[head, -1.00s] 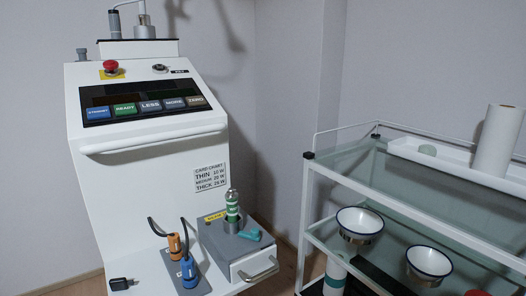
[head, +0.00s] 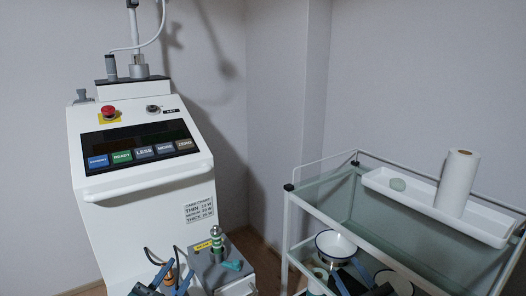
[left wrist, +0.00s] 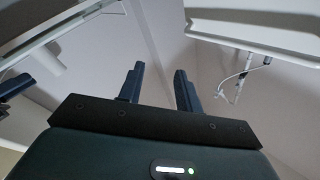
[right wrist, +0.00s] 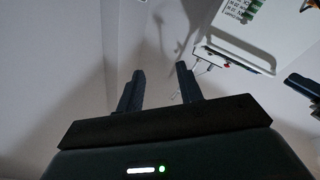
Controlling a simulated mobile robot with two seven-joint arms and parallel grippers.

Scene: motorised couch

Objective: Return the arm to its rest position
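A white machine cabinet (head: 140,215) stands at the left in the head view. A thin metal arm post (head: 134,30) rises from its top with a white cable beside it, and the upper part is cut off. The post also shows, tilted, in the left wrist view (left wrist: 240,82). My left gripper (head: 168,276) is low in front of the cabinet, apart from the post; its fingers are spread and empty in the left wrist view (left wrist: 158,85). My right gripper (head: 350,279) is low over the trolley; its fingers are spread and empty in the right wrist view (right wrist: 158,82).
A white trolley (head: 310,205) with glass shelves stands at the right. It holds a white tray (head: 405,203), a paper roll (head: 457,183) and enamel bowls (head: 336,245). A grey box (head: 201,262) with a green-banded handpiece (head: 216,243) sits at the cabinet's front. A red button (head: 108,112) is on the panel.

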